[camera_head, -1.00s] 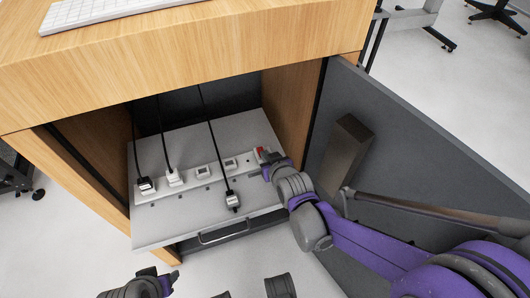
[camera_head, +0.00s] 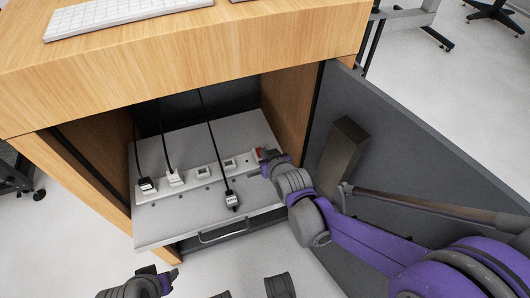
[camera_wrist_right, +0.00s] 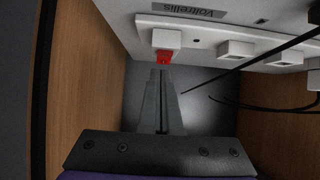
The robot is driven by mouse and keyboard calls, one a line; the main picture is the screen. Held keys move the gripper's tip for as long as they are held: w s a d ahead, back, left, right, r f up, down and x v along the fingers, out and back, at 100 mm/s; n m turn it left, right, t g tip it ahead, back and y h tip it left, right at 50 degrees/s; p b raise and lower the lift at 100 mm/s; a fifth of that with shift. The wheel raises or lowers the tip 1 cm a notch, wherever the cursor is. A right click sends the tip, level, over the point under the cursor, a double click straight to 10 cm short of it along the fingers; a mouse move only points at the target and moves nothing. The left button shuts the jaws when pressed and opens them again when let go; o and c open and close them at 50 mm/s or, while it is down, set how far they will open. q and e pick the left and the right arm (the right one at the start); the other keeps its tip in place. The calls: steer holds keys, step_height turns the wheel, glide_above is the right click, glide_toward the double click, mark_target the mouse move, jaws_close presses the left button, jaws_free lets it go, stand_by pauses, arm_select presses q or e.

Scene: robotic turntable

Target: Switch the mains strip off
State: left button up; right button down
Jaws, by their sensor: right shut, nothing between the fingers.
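The white mains strip (camera_head: 213,172) lies on the grey pull-out shelf in the open cabinet. Its red switch (camera_head: 259,153) is at the strip's right end and also shows in the right wrist view (camera_wrist_right: 164,57), on a raised white block. My right gripper (camera_head: 264,168) is shut and empty. In the right wrist view its fingertips (camera_wrist_right: 160,72) are right at the switch; I cannot tell whether they touch it. The switch's rocker position is not clear. My left gripper (camera_head: 172,277) is low at the front, away from the strip; its jaw opening is unclear.
The grey shelf (camera_head: 160,226) has a front handle (camera_head: 223,232). The grey door (camera_head: 400,150) stands open at right, with a dark box (camera_head: 343,150) on it. Wooden cabinet walls flank the shelf.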

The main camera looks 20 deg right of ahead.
arm_select(q)
steer(key=w+p+v, duration=0.1)
steer(key=p+v, duration=0.4)
steer(key=v, duration=0.1)
steer(key=shift+r, duration=0.35)
arm_select(e)
steer(key=v, duration=1.1)
steer(key=shift+r, duration=0.5)
steer(key=shift+s, duration=0.15)
steer(key=s+d+f+g, duration=0.15)
steer(key=s+g, duration=0.55)
steer(key=s, duration=1.1)
arm_select(q)
step_height(320, 180, up, 18)
steer(key=w+t+p, duration=0.1)
steer(key=w+p, duration=0.1)
steer(key=p, duration=1.4)
arm_select(e)
step_height(320, 180, up, 17)
steer(key=w, duration=0.2)
steer(key=shift+w+t, duration=0.3)
steer(key=shift+t, duration=0.1)
arm_select(q)
steer(key=shift+s+f, duration=0.1)
steer(key=shift+s, duration=0.05)
arm_select(e)
steer(key=shift+s+r, duration=0.1)
steer(key=shift+r, duration=0.05)
